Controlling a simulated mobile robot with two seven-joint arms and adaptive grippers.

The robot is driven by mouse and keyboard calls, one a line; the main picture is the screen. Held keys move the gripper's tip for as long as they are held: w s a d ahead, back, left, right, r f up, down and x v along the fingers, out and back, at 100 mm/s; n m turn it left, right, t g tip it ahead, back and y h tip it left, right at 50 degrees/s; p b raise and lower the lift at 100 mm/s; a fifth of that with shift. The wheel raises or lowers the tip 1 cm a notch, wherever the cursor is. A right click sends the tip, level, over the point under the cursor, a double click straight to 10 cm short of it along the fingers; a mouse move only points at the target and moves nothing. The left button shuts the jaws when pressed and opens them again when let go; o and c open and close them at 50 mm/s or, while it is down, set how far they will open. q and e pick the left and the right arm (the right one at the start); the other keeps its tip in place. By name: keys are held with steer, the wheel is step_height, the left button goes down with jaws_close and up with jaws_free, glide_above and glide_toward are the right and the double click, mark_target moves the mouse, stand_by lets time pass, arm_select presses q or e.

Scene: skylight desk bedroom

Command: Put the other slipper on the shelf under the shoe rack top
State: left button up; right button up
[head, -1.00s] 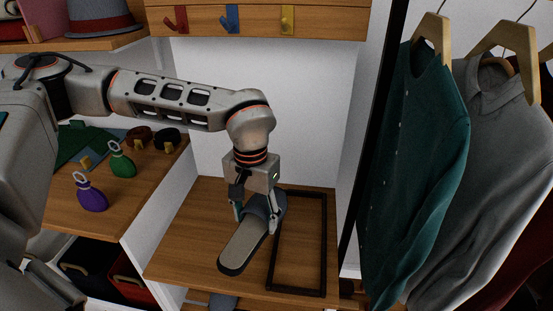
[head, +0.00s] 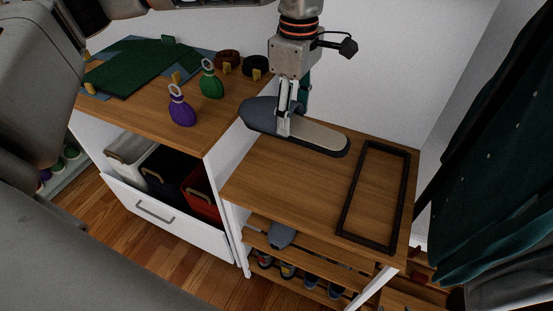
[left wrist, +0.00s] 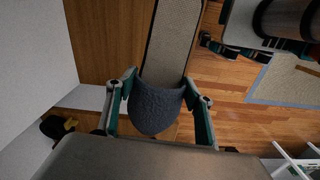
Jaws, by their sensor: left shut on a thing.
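My left gripper (head: 286,128) is shut on a grey slipper (head: 320,136), with its fingers around the dark strap end. The slipper is held over the back left part of the shoe rack top (head: 285,180), strap end to the left and sole end to the right; it appears raised off the wood. In the left wrist view the slipper's rounded strap (left wrist: 155,108) sits between the fingers. The matching slipper (head: 281,235) lies on the slatted shelf (head: 315,250) under the top, partly hidden by the top's edge. My right gripper is not in view.
A black empty frame (head: 375,195) lies on the right of the rack top. Several shoes (head: 290,270) sit on the lower shelf. Left is a wooden surface with purple (head: 181,108) and green (head: 211,82) pin-shaped objects. Dark clothes (head: 505,190) hang at right.

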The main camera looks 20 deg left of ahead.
arm_select(q)
steer(key=shift+a+r+n, duration=0.1)
steer(key=shift+n, duration=0.2)
steer(key=shift+s+a+f, duration=0.1)
steer(key=shift+f, duration=0.2)
step_height(320, 180, down, 19)
steer(key=shift+f+b, duration=0.15)
steer(key=shift+b, duration=0.75)
steer(key=o, duration=1.2)
